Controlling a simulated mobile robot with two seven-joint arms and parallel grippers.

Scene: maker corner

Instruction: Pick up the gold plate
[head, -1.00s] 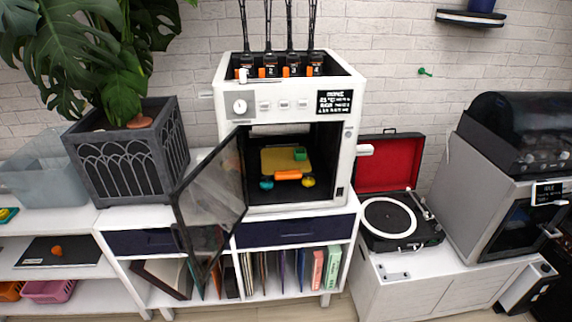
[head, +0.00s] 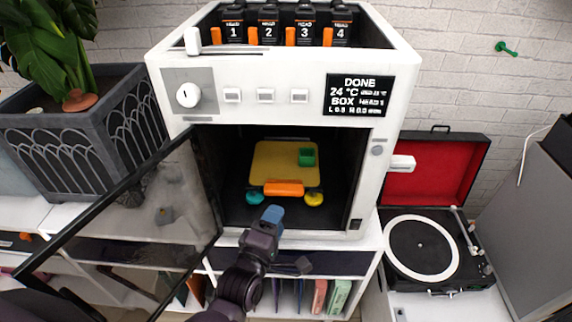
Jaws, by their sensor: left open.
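The gold plate (head: 276,163) lies flat inside the white 3D printer (head: 163,90), whose chamber is open at the front. A small green box (head: 306,157) sits on the plate's right part. An orange handle-like piece (head: 284,188) is at the plate's front edge, with a teal knob (head: 254,197) to its left and a yellow knob (head: 313,198) to its right. My left gripper (head: 272,214) is in front of the chamber opening, just below the orange piece in the picture, and it holds nothing that I can see. Its finger gap is hard to make out. My right gripper is not in view.
The printer's glass door (head: 150,215) stands swung open to the left, close to my left arm. A planter (head: 85,125) is at the left. A record player (head: 425,250) with a red-lined lid is at the right. The printer's screen (head: 358,95) reads DONE.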

